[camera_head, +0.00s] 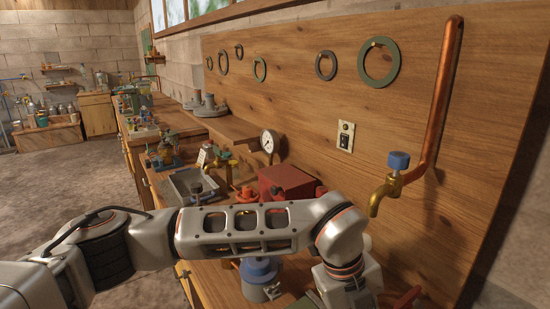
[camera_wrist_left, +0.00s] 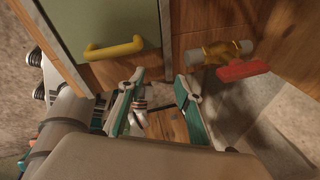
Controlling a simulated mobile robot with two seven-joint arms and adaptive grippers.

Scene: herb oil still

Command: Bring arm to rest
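My left arm (camera_head: 235,228) comes in from the left of the head view and reaches across the bench, its wrist bent down at the lower right. Its gripper is out of sight in that view. In the left wrist view my left gripper (camera_wrist_left: 158,100) has its two teal-padded fingers apart, with no held thing visible between them. A green panel with a yellow handle (camera_wrist_left: 115,48) is beyond the fingers. A valve with a red lever (camera_wrist_left: 243,69) is to their right, apart from them. My right arm and gripper are not in view.
Close to the arm on the bench are a red box (camera_head: 288,181), a grey tray (camera_head: 190,184), a pressure gauge (camera_head: 269,141) and a blue-topped item (camera_head: 259,270). A copper pipe (camera_head: 443,95) with a blue-knobbed tap (camera_head: 398,161) stands against the wooden backboard. Open floor lies left.

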